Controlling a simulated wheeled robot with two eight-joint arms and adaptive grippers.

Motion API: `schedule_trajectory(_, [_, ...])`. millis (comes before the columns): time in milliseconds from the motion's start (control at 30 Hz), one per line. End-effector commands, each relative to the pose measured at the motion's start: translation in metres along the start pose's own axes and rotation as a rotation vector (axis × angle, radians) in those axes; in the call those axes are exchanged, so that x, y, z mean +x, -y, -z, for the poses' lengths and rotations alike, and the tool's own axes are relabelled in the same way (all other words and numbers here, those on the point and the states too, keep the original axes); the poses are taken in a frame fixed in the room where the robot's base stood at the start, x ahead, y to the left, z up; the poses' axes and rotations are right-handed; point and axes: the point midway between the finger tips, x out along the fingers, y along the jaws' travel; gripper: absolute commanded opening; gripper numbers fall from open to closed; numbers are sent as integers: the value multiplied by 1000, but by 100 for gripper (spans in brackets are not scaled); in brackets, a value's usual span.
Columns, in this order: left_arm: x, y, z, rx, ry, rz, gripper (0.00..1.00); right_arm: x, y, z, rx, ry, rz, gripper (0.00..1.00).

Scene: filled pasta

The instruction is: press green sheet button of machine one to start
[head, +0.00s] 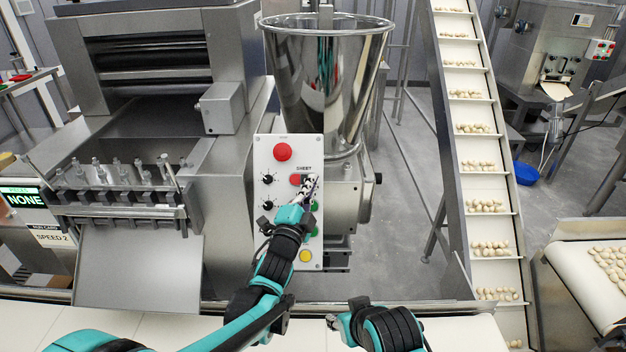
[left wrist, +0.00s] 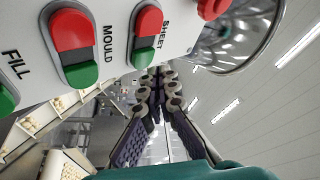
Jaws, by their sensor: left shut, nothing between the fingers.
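The white control panel (head: 262,150) of the machine carries a SHEET label, red and green buttons, black knobs and a yellow button. In the left wrist view the SHEET pair has a red half (left wrist: 149,22) and a green sheet button (left wrist: 139,58). My left gripper (head: 309,183) is shut and empty, in front of the SHEET button pair and hiding its green half in the head view. In the left wrist view its fingertips (left wrist: 152,72) are beside the green half; I cannot tell whether they touch it. My right gripper (head: 334,321) is low at the front, its fingers too small to read.
A steel hopper (head: 300,75) stands behind the panel. A roller machine (head: 155,65) is left, with a display (head: 24,199) reading NONE. A conveyor (head: 480,165) with pasta pieces rises at right.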

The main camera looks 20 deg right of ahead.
Motion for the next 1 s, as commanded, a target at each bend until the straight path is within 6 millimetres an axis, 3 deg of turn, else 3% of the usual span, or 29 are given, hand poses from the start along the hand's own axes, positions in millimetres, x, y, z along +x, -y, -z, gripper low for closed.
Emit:
schedule_trajectory(600, [-34,26,25,0,0,0,0,-18,0,13,0,0,0,40])
schedule_trajectory(1000, [-35,25,25,0,0,0,0,-18,0,13,0,0,0,40])
